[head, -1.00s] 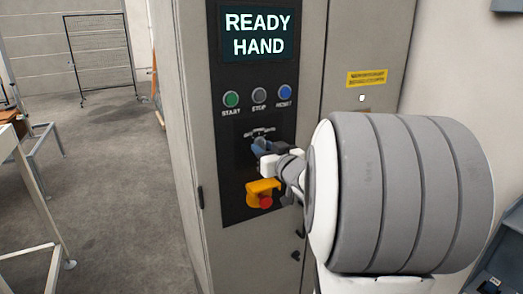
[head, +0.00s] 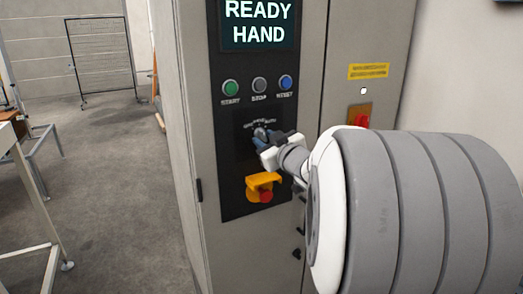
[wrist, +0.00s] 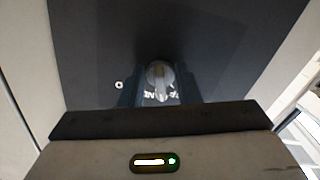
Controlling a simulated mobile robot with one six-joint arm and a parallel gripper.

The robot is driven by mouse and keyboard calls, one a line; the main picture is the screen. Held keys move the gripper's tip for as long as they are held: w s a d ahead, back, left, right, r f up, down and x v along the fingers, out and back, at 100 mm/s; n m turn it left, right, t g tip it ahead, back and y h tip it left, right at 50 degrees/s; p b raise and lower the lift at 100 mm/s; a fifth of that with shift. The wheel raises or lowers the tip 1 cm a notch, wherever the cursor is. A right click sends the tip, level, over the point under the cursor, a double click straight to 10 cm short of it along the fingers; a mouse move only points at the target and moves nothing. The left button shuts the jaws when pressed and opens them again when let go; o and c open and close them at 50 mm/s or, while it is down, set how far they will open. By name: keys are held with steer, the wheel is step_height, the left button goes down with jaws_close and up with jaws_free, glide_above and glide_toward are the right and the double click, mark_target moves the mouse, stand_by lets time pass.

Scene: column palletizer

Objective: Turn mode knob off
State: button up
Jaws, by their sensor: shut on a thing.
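The mode knob (head: 260,132) is a small grey rotary knob on the dark control panel (head: 233,160) of the cabinet, below a curved row of white labels. In the wrist view the knob (wrist: 160,78) sits between my fingers, with its grip ridge along the line of the fingers. My gripper (head: 265,139) is shut on the knob, and its wrist is tilted to the panel. The gripper also shows in the wrist view (wrist: 160,90). The labels are partly hidden there, so the exact knob setting is unclear. The display (head: 259,23) reads READY HAND.
Green (head: 230,88), grey (head: 259,85) and blue (head: 286,83) buttons sit above the knob. A red emergency button (head: 265,195) in a yellow guard is just below it. Open floor (head: 110,180) lies left.

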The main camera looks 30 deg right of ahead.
steer(key=shift+d+r+n+b, duration=0.1)
steer(key=shift+d+n+b, duration=0.05)
steer(key=shift+n+b, duration=2.6)
steer(key=shift+n+p, duration=0.35)
steer(key=shift+n, duration=0.1)
steer(key=o, duration=1)
steer(key=shift+c, duration=0.2)
steer(key=s, duration=0.7)
steer(key=shift+s+d, duration=0.15)
steer(key=shift+s, duration=0.25)
